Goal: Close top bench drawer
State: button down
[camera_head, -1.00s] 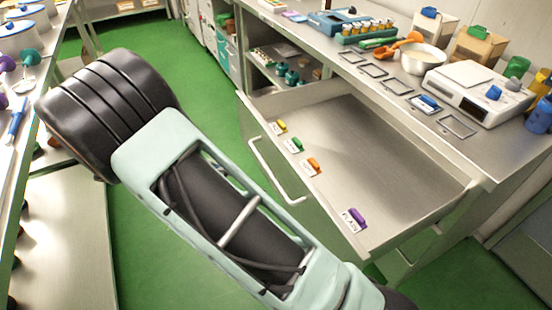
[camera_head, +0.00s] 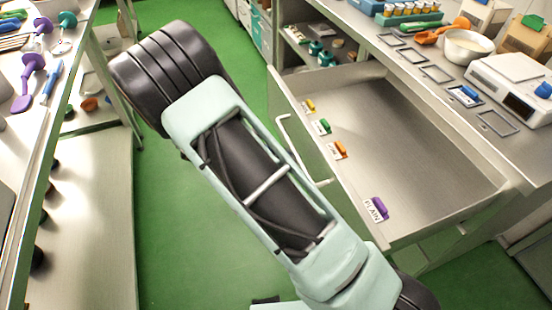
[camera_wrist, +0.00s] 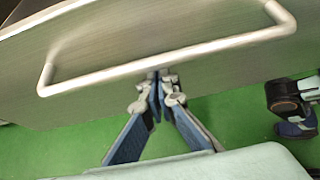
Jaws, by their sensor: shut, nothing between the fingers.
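The top bench drawer (camera_head: 400,130) stands pulled far out from the steel bench in the head view, its inside bare apart from labelled clips along the front edge. Its bar handle (camera_head: 300,160) runs along the outer front face. In the wrist view the drawer front (camera_wrist: 125,42) fills the top, with the handle (camera_wrist: 90,82) crossing it. My gripper (camera_wrist: 162,76) is shut and empty, its fingertips at the handle's long bar near the lower edge of the front. I cannot tell whether they touch. In the head view my gripper is not visible.
A balance (camera_head: 512,85), a white pot (camera_head: 467,48) and several metal frames sit on the bench top. A left-hand table (camera_head: 25,120) holds purple and blue tools. Green floor (camera_head: 185,230) is open between them. A dark object (camera_wrist: 290,100) lies right in the wrist view.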

jog(key=shift+w+d, duration=0.15)
jog(key=shift+d, duration=0.4)
jog(key=b, duration=0.2)
send_over(401, 137)
jog(key=shift+a, duration=0.15)
jog(key=shift+d+r, duration=0.15)
jog(key=shift+d, duration=0.05)
jog(key=shift+d+r, duration=0.1)
jog(key=shift+r, duration=0.05)
